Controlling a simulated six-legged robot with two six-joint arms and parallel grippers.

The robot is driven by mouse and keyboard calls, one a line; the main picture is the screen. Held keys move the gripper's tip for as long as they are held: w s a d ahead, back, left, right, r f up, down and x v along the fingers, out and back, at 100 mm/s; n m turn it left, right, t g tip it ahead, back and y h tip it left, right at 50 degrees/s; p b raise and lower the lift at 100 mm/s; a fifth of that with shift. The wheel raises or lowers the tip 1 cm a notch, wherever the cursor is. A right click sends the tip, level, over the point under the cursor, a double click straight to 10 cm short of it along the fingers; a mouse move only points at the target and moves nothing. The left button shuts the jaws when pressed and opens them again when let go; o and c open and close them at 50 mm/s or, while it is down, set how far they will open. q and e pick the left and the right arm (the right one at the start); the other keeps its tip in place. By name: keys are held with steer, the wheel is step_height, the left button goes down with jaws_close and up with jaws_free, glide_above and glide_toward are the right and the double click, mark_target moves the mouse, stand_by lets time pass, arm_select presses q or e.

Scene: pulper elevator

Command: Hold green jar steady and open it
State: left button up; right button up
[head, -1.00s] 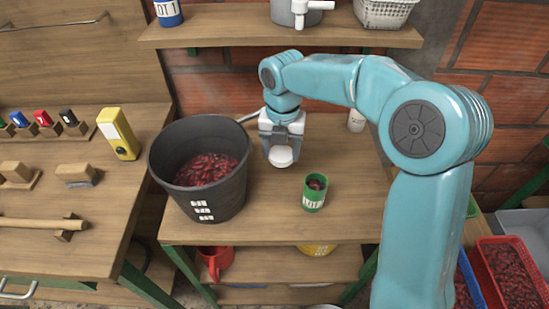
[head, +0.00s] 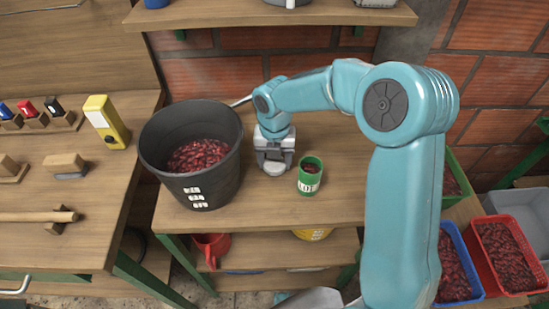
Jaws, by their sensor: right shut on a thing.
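The green jar (head: 309,182) stands upright on the wooden table right of the black bucket. Its top is open, and dark red contents show inside. My right gripper (head: 274,163) points down just left of the jar. It is shut on a round white lid (head: 275,169), low over the tabletop; I cannot tell whether the lid touches the wood. The lid is apart from the jar. No gripper is on the jar. My left gripper is not in view.
A large black bucket (head: 222,179) of red cherries stands close on the left of my right gripper. Red (head: 490,241) and blue (head: 470,296) crates stand low at the right. A shelf (head: 230,18) runs above the table (head: 260,210). The table's front edge is clear.

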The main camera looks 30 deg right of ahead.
mark_target(275, 162)
steer(key=shift+f, duration=0.2)
steer(key=o, duration=1.2)
steer(key=shift+c, duration=0.2)
step_height(275, 162, up, 12)
steer(key=p, duration=0.1)
steer(key=shift+r+p, duration=0.25)
steer(key=shift+p, duration=0.05)
